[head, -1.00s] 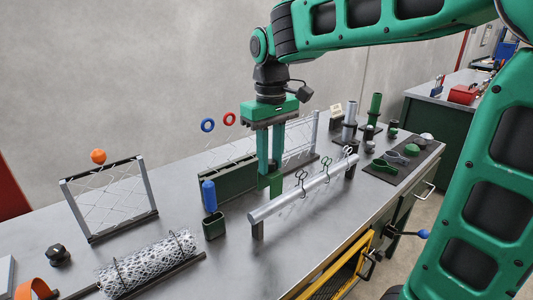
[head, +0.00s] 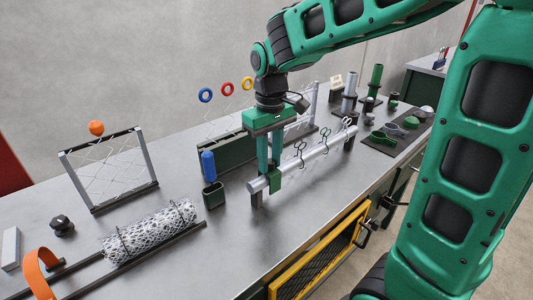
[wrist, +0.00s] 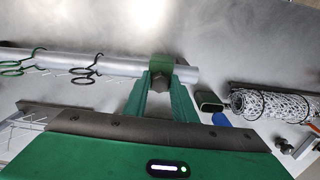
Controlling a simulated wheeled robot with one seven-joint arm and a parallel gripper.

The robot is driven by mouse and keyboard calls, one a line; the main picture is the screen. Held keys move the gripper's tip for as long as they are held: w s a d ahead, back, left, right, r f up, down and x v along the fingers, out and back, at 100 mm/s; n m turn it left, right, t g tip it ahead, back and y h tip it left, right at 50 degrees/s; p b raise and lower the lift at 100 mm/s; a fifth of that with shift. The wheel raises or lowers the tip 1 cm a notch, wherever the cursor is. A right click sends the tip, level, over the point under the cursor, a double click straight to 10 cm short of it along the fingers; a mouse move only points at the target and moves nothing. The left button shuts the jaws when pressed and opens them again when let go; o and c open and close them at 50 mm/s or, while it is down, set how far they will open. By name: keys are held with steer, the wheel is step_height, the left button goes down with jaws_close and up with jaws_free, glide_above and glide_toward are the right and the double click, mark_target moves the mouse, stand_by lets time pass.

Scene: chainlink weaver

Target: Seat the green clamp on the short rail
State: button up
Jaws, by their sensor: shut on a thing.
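The green clamp (head: 274,180) is in my gripper (head: 268,170), at the near left end of a silver rail (head: 315,158) raised on posts. In the wrist view the clamp (wrist: 161,66) lies across the rail (wrist: 115,64), with rail showing on both sides of it. It appears to be around the rail, but I cannot tell how closely it sits. My gripper (wrist: 163,84) is shut on the clamp. The clamp's underside is hidden.
A dark green cup (head: 214,197) with a blue-handled thing (head: 208,164) stands left of the rail end. A mesh roll (head: 150,232) lies at the near left. Bare bench lies in front of the rail.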

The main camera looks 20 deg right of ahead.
steer(key=shift+f, duration=0.1)
steer(key=o, duration=1)
step_height(320, 180, up, 11)
steer(key=shift+f, duration=0.15)
stand_by(0.3)
steer(key=s+d+f+m, duration=0.3)
steer(key=s+d+f, duration=0.1)
steer(key=s, duration=0.4)
steer(key=s+d+f+m, duration=0.3)
steer(key=s+d+f, duration=0.1)
steer(key=s+d, duration=0.3)
steer(key=s+d+f+m, duration=0.3)
steer(key=s+d+f, duration=0.2)
steer(key=s, duration=0.3)
steer(key=shift+s+d+m, duration=0.3)
steer(key=shift+d, duration=0.2)
